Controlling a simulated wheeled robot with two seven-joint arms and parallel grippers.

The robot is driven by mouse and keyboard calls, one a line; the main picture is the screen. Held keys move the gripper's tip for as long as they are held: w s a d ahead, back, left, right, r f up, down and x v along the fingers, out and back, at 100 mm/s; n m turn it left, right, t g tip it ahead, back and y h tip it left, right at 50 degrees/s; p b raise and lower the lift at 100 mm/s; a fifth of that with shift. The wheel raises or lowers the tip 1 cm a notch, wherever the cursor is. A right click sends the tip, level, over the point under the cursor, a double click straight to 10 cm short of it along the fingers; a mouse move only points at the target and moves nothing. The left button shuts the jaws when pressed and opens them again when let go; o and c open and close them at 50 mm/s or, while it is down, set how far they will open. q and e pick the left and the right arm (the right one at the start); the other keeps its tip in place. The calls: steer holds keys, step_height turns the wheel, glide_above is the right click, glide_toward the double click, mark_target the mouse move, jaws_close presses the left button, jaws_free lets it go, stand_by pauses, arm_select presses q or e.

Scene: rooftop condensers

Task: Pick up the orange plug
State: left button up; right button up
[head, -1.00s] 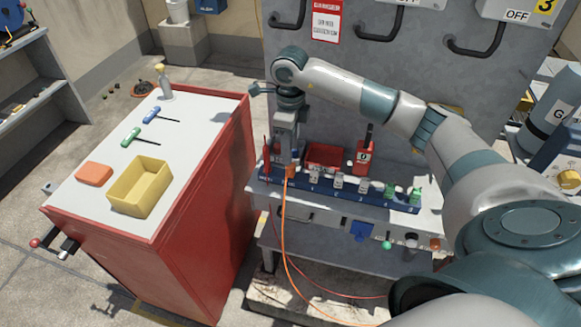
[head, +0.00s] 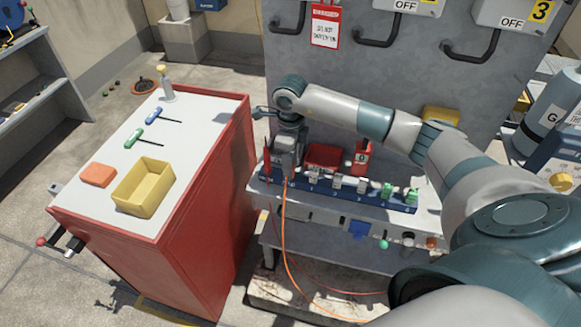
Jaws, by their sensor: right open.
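An orange cable (head: 285,235) hangs from the front of a blue socket strip (head: 340,193) on a grey bench shelf. The orange plug at the cable's upper end is hidden by my right gripper or too small to make out. My right gripper (head: 282,175) points down right over the left end of the strip, at the top of the cable. It is open, with its fingers close around or beside the plug's place; I cannot tell which. My left gripper is not in view.
White and green plugs (head: 388,191) stand along the strip to the right. A red tray (head: 326,156) and a red lockout block (head: 362,157) sit behind it. A red cabinet (head: 215,200) with a yellow bin (head: 144,187) stands at left.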

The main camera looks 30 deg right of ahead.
steer(key=shift+f, duration=0.7)
jaws_close()
steer(key=shift+r, duration=0.1)
